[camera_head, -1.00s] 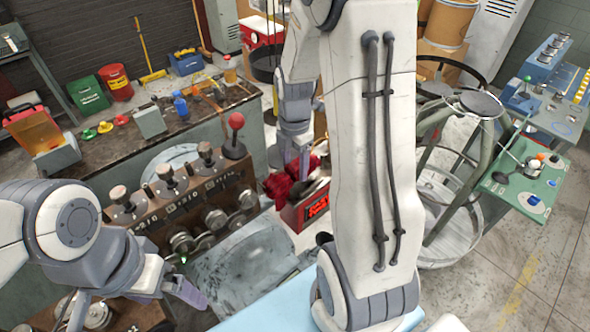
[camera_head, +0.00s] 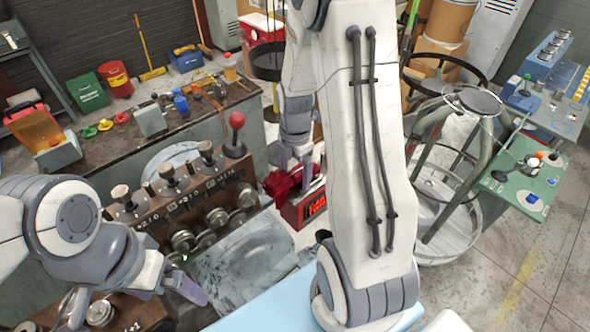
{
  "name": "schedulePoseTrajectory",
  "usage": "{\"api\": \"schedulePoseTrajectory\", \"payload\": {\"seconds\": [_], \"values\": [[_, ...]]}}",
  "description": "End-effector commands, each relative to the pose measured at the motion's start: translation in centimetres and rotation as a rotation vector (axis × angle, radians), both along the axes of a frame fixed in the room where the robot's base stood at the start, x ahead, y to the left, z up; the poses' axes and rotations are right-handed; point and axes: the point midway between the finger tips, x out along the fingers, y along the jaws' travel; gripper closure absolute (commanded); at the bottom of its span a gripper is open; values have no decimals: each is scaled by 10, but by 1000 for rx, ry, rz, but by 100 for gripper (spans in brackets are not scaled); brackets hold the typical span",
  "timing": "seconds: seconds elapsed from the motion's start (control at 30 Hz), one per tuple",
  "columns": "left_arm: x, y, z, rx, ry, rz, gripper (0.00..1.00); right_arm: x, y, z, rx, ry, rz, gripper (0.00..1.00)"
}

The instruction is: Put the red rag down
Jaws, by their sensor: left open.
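The red rag (camera_head: 281,183) is a crumpled dark red bundle at the middle of the head view. It lies at or just above the left top edge of a red box with lettering (camera_head: 313,204). My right gripper (camera_head: 305,174) points down beside the rag, at its right and partly against it. Its fingertips are partly hidden, so I cannot tell whether they grip the cloth. My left gripper (camera_head: 172,293) is open and empty at the lower left, in front of the coiler's knob panel and well away from the rag.
The coiler panel (camera_head: 190,205) with several knobs and a red ball lever (camera_head: 236,121) stands left of the rag. A cluttered workbench (camera_head: 105,150) is behind it. A round-topped metal frame (camera_head: 470,104) stands at right, beside a green table (camera_head: 512,190).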

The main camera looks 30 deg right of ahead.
Motion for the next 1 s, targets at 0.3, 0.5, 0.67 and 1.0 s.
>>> {"api": "schedulePoseTrajectory", "payload": {"seconds": [0.3,0.5,0.67,1.0], "values": [[0,0,-4,0,0,0,1,2,0,39,-3,-8,0,6],[0,0,-10,0,0,1,1,2,-1,83,-3,-8,0,6],[0,0,-13,0,0,2,1,2,0,109,-1,-5,0,6],[0,0,-13,0,0,2,1,0,0,124,0,0,0,6]]}}
